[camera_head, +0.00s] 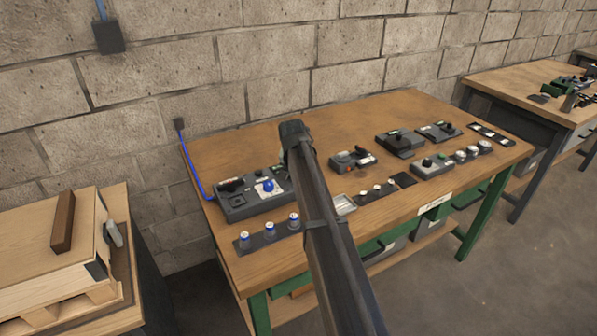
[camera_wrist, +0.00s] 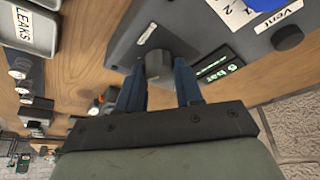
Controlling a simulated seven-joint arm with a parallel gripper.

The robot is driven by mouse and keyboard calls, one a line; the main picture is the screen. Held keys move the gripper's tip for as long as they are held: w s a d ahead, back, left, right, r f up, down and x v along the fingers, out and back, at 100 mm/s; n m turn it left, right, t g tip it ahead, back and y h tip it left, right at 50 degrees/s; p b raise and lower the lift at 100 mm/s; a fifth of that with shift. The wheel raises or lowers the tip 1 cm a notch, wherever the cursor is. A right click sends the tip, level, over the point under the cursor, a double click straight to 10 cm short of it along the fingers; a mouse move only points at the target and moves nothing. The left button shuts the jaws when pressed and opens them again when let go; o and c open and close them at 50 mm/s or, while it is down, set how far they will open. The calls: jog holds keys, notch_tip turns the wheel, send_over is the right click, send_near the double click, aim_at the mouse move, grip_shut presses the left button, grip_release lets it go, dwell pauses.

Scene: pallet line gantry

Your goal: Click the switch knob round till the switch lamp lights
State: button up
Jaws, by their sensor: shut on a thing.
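The switch knob (camera_wrist: 155,62) is a dark grey cap near the edge of a grey panel (camera_wrist: 225,45) in the wrist view. My gripper (camera_wrist: 158,77) has its two blue fingers on either side of it, shut on the knob. A dark display (camera_wrist: 217,65) with green lettering sits on the panel just right of the fingers. I cannot make out a lit switch lamp. In the head view the grey panel (camera_head: 247,211) stands on the bench's left part, and my arm hides its right end, the knob and my fingers.
A pale tray marked LEAKS (camera_wrist: 32,28) lies left of the panel. Blue-banded fittings (camera_head: 269,229) stand in front of the panel. More devices (camera_head: 398,142) fill the bench's right side.

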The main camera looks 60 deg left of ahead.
jog(key=o, duration=1)
jog(key=shift+o, duration=0.2)
jog(key=v, duration=1.3)
jog(key=shift+s+r, duration=0.2)
jog(key=shift+r, duration=0.1)
jog(key=shift+d, duration=0.1)
